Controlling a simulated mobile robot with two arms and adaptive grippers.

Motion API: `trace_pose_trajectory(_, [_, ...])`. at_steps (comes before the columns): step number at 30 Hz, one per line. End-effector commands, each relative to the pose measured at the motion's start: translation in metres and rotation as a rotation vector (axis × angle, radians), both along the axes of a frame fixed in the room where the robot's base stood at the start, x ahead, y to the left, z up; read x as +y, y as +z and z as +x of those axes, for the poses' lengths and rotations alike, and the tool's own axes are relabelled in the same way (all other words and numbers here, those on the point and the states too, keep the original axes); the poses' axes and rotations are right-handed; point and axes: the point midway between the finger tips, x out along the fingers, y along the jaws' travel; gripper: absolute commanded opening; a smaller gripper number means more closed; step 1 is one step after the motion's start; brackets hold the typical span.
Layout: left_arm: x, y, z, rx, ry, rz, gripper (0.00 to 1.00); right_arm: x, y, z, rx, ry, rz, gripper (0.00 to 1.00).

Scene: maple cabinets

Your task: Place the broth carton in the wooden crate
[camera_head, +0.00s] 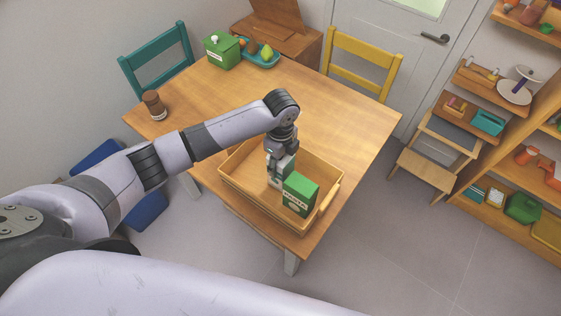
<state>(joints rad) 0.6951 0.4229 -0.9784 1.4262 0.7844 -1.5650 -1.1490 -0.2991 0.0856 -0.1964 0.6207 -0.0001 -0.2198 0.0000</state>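The wooden crate (242,198) is a light wood tray-like box near the table's front corner. My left gripper (274,180) points down into it, at the left side of a green box with a white label (300,195). The label's small print looks like "PASTA", but I cannot read it surely. A pale grey-green, carton-like shape (287,164) shows at the gripper's fingers, partly hidden by them. I cannot tell whether it is the broth carton or whether the fingers are closed on it. My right gripper is out of view.
The wooden table (335,110) has clear room behind the crate. A brown jar (154,105) stands at its left edge. A green canister (222,51) and a teal tray (271,60) with food stand at the back. Teal (158,57) and yellow (362,58) chairs border it.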

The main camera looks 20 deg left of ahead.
Motion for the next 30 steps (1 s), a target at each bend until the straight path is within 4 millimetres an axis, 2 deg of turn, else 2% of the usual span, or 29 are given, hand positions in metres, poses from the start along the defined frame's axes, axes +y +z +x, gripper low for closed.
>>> trace_pose_trajectory(3, [0.000, -0.008, 0.000, -0.001, 0.000, 0.000, 0.00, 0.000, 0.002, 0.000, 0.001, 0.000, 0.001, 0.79])
trace_pose_trajectory(14, [0.000, -0.012, 0.001, -0.002, 0.000, -0.001, 0.00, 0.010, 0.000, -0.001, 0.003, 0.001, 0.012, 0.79])
trace_pose_trajectory(15, [0.000, -0.013, 0.000, 0.000, 0.000, 0.000, 0.50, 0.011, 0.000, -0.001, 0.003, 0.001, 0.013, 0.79])
trace_pose_trajectory(24, [0.000, -0.013, 0.000, 0.000, 0.000, 0.000, 0.70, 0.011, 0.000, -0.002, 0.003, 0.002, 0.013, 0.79])
trace_pose_trajectory(30, [0.000, -0.012, 0.000, 0.000, 0.000, 0.000, 0.70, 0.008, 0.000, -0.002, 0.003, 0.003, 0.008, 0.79])
